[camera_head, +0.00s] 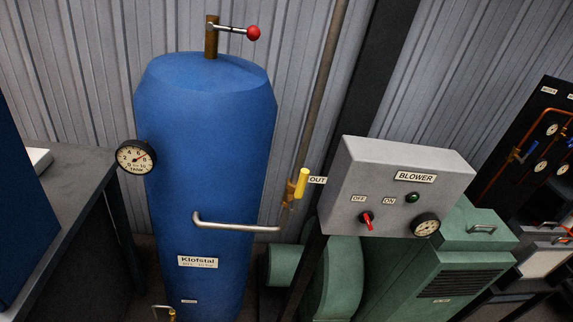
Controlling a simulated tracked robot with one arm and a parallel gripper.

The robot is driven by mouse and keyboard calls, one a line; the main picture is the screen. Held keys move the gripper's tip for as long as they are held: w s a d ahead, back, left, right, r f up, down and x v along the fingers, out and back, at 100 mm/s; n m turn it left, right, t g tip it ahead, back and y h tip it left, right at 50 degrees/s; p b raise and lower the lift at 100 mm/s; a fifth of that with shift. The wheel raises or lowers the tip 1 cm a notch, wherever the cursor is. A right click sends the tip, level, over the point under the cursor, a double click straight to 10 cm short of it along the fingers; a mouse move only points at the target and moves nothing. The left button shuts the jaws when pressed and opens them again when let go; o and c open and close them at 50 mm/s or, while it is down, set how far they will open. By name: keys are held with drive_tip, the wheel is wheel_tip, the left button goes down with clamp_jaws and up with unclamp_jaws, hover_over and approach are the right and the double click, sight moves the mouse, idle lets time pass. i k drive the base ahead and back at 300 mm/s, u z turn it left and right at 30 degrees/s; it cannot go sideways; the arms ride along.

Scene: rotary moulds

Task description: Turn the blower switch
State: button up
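The blower control box (405,170) is a grey box right of centre, with a "BLOWER" label (415,177). The blower switch (367,219) is a small red handle on a dark base at the lower left of the box's front face. Its long axis runs from upper left to lower right, its upper end near the "OFF" label (358,199). I cannot tell its setting for sure. The "ON" label (389,201) lies to its upper right. A dark green lamp (412,197) looks unlit. My gripper is not in view.
A tall blue tank (207,120) with a gauge (136,157) and a metal handle (235,224) stands left of the box. A pipe with a yellow-handled valve (302,182) is between them. Green blower machinery (425,272) sits below the box. A grey table (70,180) is at left.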

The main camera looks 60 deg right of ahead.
sight(365, 217)
drive_tip(key=u, duration=1.15)
drive_tip(key=i, duration=0.05)
drive_tip(key=z, duration=3.4)
